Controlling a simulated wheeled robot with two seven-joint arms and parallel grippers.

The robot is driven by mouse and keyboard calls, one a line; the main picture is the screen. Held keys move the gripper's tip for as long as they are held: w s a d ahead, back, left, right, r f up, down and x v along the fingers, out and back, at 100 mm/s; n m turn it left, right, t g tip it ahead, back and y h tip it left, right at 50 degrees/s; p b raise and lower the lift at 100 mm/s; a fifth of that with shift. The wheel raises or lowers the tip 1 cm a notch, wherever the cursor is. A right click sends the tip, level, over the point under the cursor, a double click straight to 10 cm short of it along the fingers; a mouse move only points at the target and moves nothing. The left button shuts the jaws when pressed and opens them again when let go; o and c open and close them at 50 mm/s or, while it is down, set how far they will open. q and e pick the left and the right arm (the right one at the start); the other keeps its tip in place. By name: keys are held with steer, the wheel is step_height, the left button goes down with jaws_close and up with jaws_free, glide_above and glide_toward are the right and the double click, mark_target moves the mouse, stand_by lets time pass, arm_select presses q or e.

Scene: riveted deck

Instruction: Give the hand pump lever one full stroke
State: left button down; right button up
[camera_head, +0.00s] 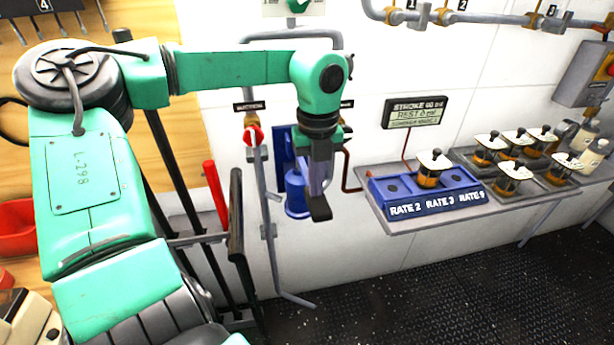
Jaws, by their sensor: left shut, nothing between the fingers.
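My left gripper (320,207) is shut and empty, pointing down in front of the blue hand pump (297,195) by the white wall. My gripper and wrist hide part of the pump, and I cannot tell whether they touch it. I cannot clearly make out the pump lever; a red upright bar (216,195) stands left of the pump, but I cannot tell whether it belongs to it. A display (415,112) on the wall reads STROKE and REST, with small digits. My right gripper is not in view.
A pipe with a red valve handle (253,135) runs down the wall left of the pump. A grey shelf (400,227) at right holds a blue block (380,190) labelled RATE and several amber jars. A red bin (15,230) is at far left. The dark deck (430,300) is clear at lower right.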

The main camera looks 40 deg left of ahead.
arm_select(q)
steer(key=shift+f+b, duration=3.45)
steer(key=shift+f, duration=0.9)
steer(key=r+p, duration=0.4)
steer(key=r, duration=0.2)
steer(key=r+p, duration=0.4)
steer(key=r, duration=0.1)
steer(key=shift+w+a+r+p, duration=0.1)
steer(key=shift+a+r+p, duration=0.1)
steer(key=shift+r+p, duration=0.2)
steer(key=shift+r, duration=0.25)
steer(key=shift+d, duration=0.15)
steer(key=shift+r, duration=0.3)
step_height(320, 180, up, 4)
steer(key=p, duration=0.3)
steer(key=shift+r+p, duration=0.15)
steer(key=shift+p, duration=0.15)
